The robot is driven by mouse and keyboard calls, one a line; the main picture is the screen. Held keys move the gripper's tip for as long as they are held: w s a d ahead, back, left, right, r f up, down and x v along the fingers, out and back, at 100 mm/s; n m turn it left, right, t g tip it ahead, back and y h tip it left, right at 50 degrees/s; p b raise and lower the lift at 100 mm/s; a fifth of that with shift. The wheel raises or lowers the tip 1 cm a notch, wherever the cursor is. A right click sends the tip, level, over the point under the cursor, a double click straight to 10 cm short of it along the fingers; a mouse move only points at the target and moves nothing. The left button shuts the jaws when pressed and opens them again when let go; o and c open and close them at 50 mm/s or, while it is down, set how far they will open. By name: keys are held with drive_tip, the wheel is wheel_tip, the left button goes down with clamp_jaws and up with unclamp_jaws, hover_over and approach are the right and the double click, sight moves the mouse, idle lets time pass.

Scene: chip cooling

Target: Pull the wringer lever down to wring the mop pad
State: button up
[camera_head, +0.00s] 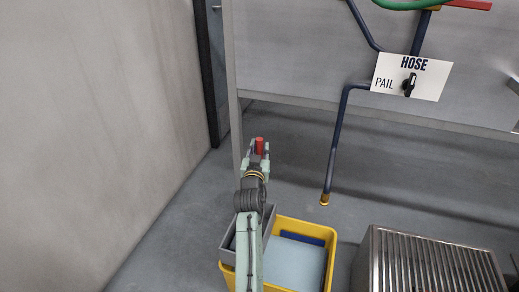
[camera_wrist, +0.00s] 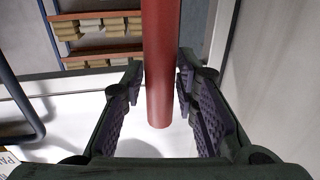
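The red wringer lever (camera_head: 259,147) stands up above the left side of the yellow bucket (camera_head: 330,262). It also shows as a red bar between my finger pads in the wrist view (camera_wrist: 161,60). My gripper (camera_head: 257,166) is at the lever, one finger on either side, and appears shut on it near the fingertips. The lever's lower part is hidden behind my arm in the head view. The grey wringer (camera_head: 232,240) sits at the bucket's left side, partly hidden by my arm. The mop pad cannot be made out.
A slatted metal unit (camera_head: 430,268) stands right of the bucket. A dark blue pipe (camera_head: 334,150) comes down behind it, near a HOSE/PAIL sign (camera_head: 411,77). A plain wall (camera_head: 90,120) is at left. Shelves with boxes (camera_wrist: 98,38) show in the wrist view.

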clamp_jaws()
drive_tip(key=shift+f, duration=0.1)
idle(0.5)
